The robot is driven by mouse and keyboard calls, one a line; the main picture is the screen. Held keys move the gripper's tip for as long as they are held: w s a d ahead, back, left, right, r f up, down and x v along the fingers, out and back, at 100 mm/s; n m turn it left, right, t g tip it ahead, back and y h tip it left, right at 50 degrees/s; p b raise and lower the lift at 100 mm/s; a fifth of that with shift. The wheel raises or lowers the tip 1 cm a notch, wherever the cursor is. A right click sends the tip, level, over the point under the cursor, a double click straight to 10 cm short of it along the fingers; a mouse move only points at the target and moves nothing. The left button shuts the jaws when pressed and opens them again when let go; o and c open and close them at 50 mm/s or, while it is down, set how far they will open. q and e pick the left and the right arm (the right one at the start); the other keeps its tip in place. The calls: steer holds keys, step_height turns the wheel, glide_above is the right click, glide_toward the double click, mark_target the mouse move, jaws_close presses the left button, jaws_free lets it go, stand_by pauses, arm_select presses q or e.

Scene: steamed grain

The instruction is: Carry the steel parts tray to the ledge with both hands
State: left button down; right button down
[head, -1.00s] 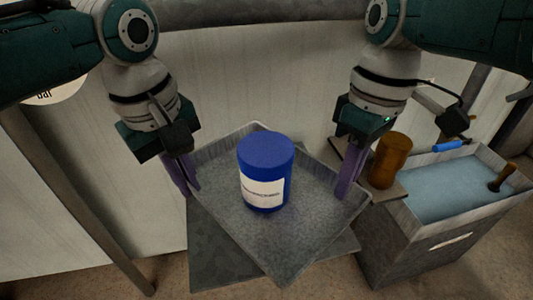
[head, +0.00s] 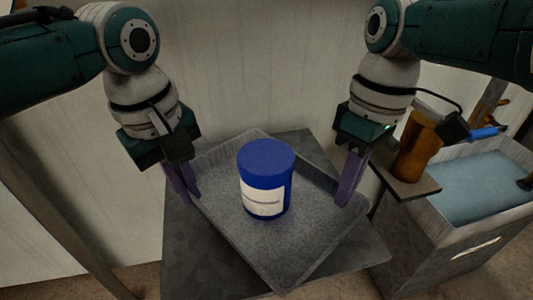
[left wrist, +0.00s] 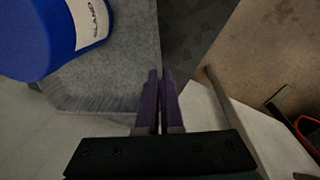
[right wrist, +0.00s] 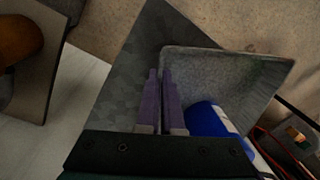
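The grey steel parts tray (head: 300,242) is in the middle of the head view, turned cornerwise, with a blue labelled canister (head: 266,180) upright in it. My left gripper (head: 183,186) is shut on the tray's left wall; in the left wrist view its purple fingers (left wrist: 160,75) line up with the tray edge. My right gripper (head: 350,182) is shut on the right wall, with its fingers (right wrist: 159,75) along that edge in the right wrist view. A darker grey slab (head: 195,250), apparently the ledge, lies below the tray. I cannot tell whether they touch.
An amber jar (head: 417,147) stands on a small board (head: 405,188) right of the tray. Beyond it is a grey bin (head: 425,235) with a blue surface inside and tools at its rim. A pale wall (head: 260,70) closes off the back.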

mark_target(199, 219)
arm_select(q)
steer(key=shift+f, duration=0.1)
arm_select(e)
steer(key=shift+f, duration=0.1)
